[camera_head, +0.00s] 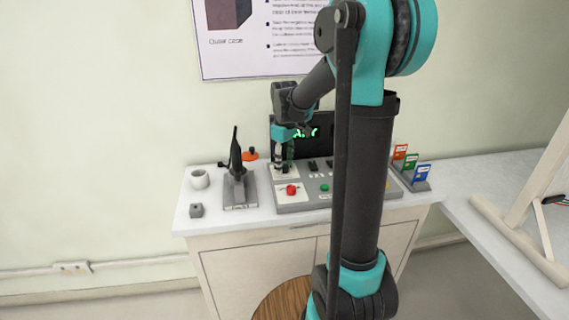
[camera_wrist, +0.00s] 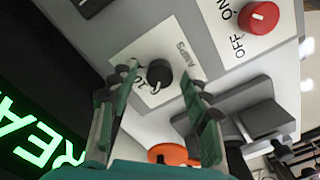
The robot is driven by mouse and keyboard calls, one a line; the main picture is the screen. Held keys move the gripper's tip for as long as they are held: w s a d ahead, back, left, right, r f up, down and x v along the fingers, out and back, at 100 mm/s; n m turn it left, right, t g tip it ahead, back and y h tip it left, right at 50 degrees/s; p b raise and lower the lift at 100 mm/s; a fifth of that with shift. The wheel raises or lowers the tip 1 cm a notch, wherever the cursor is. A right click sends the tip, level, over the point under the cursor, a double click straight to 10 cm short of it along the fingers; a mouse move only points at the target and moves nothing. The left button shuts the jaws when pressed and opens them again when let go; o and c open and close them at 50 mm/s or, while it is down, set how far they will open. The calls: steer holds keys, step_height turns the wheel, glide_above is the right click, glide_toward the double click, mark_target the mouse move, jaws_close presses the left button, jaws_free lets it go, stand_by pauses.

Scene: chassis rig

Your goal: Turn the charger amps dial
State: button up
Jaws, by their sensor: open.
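The amps dial (camera_wrist: 159,74) is a round black knob on a white plate marked AMPS, in the wrist view. My gripper (camera_wrist: 158,82) is open, with one green-padded finger on each side of the dial. A gap shows between the dial and the right finger; whether the left finger touches it I cannot tell. In the head view my gripper (camera_head: 284,162) points down over the back left of the grey charger panel (camera_head: 306,204), and the dial is hidden behind it.
A red ON/OFF knob (camera_head: 291,190) and a green button (camera_head: 324,188) sit on the panel. A display with green text (camera_head: 308,132) stands behind.

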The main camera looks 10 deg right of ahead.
jaws_close()
steer(key=shift+m, duration=0.3)
steer(key=m, duration=0.4)
steer(key=shift+m, duration=2.1)
jaws_free()
steer(key=shift+r, duration=0.1)
